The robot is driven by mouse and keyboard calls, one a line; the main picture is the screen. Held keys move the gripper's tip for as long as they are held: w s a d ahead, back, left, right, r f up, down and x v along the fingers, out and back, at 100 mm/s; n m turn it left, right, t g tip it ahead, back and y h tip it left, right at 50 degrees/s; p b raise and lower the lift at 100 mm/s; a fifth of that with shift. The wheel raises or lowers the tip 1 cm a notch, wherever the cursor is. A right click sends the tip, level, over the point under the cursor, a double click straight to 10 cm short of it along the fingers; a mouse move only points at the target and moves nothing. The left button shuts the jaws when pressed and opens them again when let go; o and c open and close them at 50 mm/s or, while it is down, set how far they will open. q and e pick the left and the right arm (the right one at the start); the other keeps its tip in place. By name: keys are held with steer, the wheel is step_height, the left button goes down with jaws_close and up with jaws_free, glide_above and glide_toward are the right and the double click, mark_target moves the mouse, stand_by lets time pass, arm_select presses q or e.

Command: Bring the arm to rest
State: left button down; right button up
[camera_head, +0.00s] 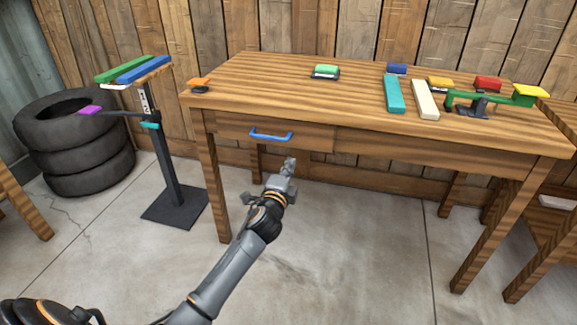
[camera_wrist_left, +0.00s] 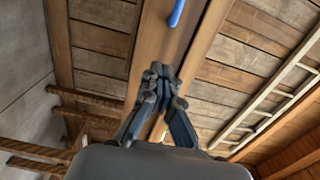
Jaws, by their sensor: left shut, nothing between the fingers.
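My left gripper (camera_head: 287,172) is shut and empty. In the head view it is in front of the wooden table, below and a little right of the blue drawer handle (camera_head: 271,135), with a gap between them. The left wrist view shows its fingers (camera_wrist_left: 160,72) closed together, pointing up at the drawer front, with the blue handle (camera_wrist_left: 177,13) beyond the tips. My left arm comes in from the bottom left. My right gripper is in neither view.
The wooden table (camera_head: 345,72) holds a green block (camera_head: 326,69), teal and cream boards (camera_head: 425,100), and a green scale-like stand (camera_head: 495,98). A dark post stand (camera_head: 166,170) stands left, near stacked tires (camera_head: 88,178). The floor before the table is clear.

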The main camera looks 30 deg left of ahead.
arm_select(q)
steer(key=shift+s, duration=0.5)
